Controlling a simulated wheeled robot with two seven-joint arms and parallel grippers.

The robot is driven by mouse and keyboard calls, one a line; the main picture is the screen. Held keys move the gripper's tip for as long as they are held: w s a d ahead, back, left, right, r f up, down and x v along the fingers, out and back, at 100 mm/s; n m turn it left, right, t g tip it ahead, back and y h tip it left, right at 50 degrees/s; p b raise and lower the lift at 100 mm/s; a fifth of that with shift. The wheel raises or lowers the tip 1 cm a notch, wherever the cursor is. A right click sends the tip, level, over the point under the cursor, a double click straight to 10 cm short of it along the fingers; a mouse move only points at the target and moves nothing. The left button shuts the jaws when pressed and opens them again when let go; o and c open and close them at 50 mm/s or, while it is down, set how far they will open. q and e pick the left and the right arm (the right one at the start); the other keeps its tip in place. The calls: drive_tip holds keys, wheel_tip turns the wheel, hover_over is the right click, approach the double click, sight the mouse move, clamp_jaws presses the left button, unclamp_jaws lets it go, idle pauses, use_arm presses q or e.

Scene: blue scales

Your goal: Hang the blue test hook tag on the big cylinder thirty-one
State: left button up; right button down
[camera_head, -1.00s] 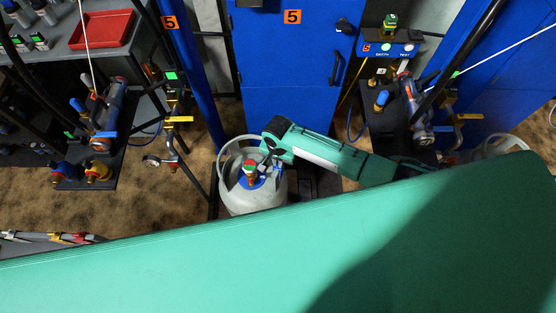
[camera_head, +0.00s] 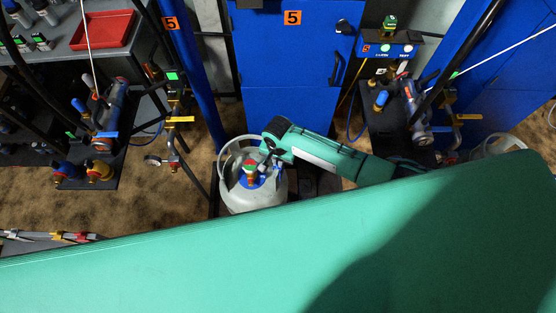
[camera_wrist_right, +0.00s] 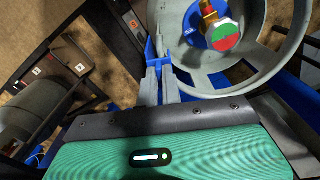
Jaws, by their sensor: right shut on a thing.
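The big grey cylinder (camera_head: 238,200) stands upright on the floor in front of the blue cabinet, with a ring collar around its top and a red and green valve knob (camera_head: 250,167) inside it. My right gripper (camera_head: 270,162) reaches in from the right to the collar's right side. In the right wrist view my right gripper (camera_wrist_right: 160,84) is shut on the blue tag (camera_wrist_right: 153,50), which is at the outer edge of the collar (camera_wrist_right: 180,72). I cannot tell whether the tag touches the collar. The cylinder's number does not show. My left gripper is not in view.
A blue cabinet (camera_head: 285,120) marked 5 stands behind the cylinder. Stations with pipes and valves stand at left (camera_head: 90,165) and right (camera_head: 395,125). Another grey cylinder (camera_wrist_right: 38,108) shows at left in the right wrist view. A large green surface hides the lower head view.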

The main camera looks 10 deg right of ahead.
drive_tip(key=shift+r, duration=0.1)
drive_tip(key=shift+p, duration=0.4)
drive_tip(key=shift+f, duration=0.25)
drive_tip(key=shift+f+b, duration=1)
drive_tip(key=shift+f, duration=0.95)
drive_tip(key=c, duration=1.5)
unclamp_jaws()
drive_tip(key=shift+r, duration=0.15)
